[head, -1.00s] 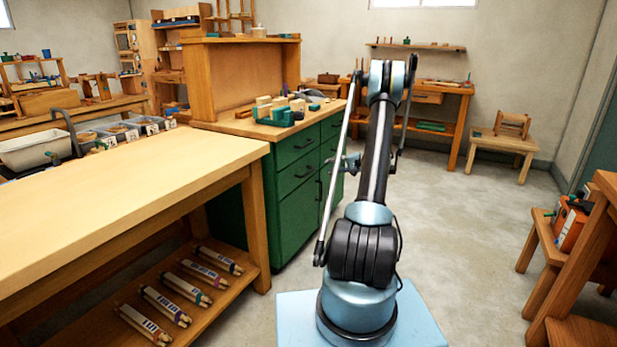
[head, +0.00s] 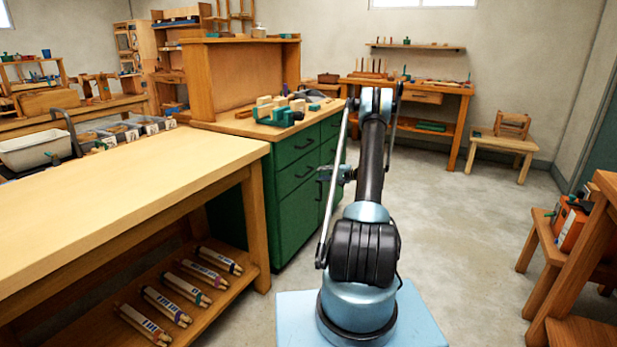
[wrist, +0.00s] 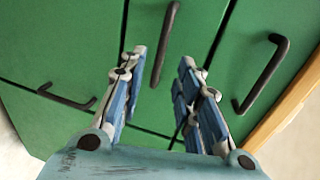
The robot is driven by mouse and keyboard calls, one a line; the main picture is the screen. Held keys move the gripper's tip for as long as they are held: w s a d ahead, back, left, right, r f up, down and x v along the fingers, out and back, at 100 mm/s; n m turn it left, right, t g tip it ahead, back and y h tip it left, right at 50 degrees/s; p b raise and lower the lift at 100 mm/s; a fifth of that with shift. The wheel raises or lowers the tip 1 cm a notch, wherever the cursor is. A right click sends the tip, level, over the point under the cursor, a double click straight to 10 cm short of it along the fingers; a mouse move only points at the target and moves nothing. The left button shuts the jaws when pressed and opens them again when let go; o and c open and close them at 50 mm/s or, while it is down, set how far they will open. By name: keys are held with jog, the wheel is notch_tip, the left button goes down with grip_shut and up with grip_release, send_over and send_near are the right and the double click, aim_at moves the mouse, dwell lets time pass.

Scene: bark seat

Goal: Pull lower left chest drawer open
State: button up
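The green chest (head: 290,205) stands left of my arm in the head view, with dark handles on its drawer fronts. Its fronts fill the wrist view. One dark bar handle (wrist: 167,40) lies between and just beyond the fingertips of my gripper (wrist: 163,60). Another handle (wrist: 263,75) is to the right and a third (wrist: 67,97) to the left. My gripper is open, its two blue-padded fingers apart, and I see no contact with the handle. In the head view my gripper (head: 340,173) is small beside the chest, partly hidden by my arm. I cannot tell which handle is the lower left drawer's.
A wooden workbench (head: 130,180) is at the left, with several labelled bundles on its lower shelf. Blocks and tools lie on the chest top (head: 235,124). A wooden stool (head: 545,240) is at the right. The floor (head: 470,240) between is clear.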

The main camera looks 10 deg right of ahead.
aim_at(308, 173)
jog(key=x, duration=0.9)
jog(key=shift+w+a+f, duration=0.1)
jog(key=shift+w+a, duration=0.05)
jog(key=shift+c, duration=0.2)
